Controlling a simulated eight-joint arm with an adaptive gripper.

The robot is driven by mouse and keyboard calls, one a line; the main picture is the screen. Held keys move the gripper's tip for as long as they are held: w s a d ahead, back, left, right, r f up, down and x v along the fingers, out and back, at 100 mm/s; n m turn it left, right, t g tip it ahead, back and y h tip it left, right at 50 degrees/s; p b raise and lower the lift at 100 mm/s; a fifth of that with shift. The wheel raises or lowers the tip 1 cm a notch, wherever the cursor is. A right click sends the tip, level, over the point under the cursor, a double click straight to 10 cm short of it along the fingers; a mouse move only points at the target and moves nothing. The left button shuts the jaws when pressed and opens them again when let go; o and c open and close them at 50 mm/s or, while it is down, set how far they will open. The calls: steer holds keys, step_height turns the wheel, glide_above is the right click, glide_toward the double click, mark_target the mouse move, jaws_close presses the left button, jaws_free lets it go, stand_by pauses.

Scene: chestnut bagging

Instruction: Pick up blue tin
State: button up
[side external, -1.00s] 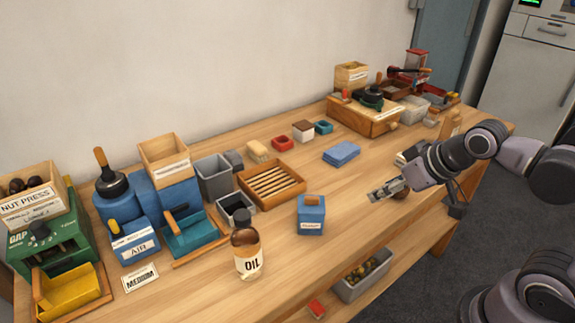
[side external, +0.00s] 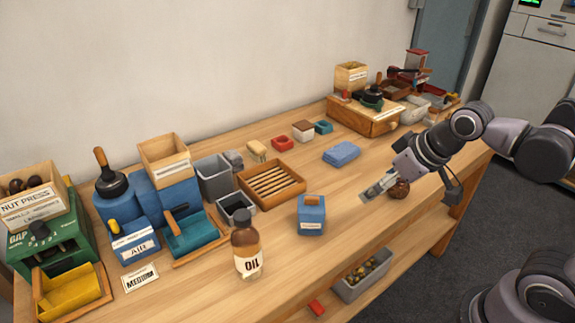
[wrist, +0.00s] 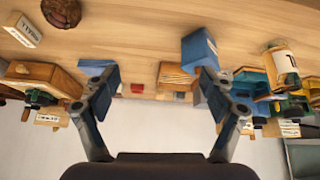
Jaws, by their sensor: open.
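The blue tin (side external: 311,220), box-shaped with a white label and a brown knob on top, stands upright on the bench right of the oil bottle. In the wrist view, which looks upside down, what appears to be the same blue tin (wrist: 198,48) is near the right fingertip. My gripper (side external: 369,195) is to the right of the tin in the side view, apart from it and above the bench. Its two fingers (wrist: 157,74) are spread and nothing is between them.
A brown oil bottle (side external: 246,243) stands left of the tin. A slatted wooden tray (side external: 272,184) and a folded blue cloth (side external: 341,153) lie behind. A brown round object (side external: 399,189) is beside my gripper. Bare wood surrounds the tin's right side.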

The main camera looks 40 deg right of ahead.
steer(key=w+a+r+n+g, duration=0.2)
steer(key=w+a+n+g, duration=0.1)
steer(key=w+a+n, duration=0.15)
steer(key=n+g, duration=0.3)
steer(key=n, duration=0.1)
glide_above(311, 204)
steer(key=shift+w+d+f, duration=0.15)
steer(key=shift+d+f, duration=0.2)
steer(key=shift+f, duration=0.4)
steer(key=shift+w+a+f+n, duration=0.15)
steer(key=shift+f+n, duration=0.1)
steer(key=shift+f, duration=5.2)
steer(key=c, duration=1.3)
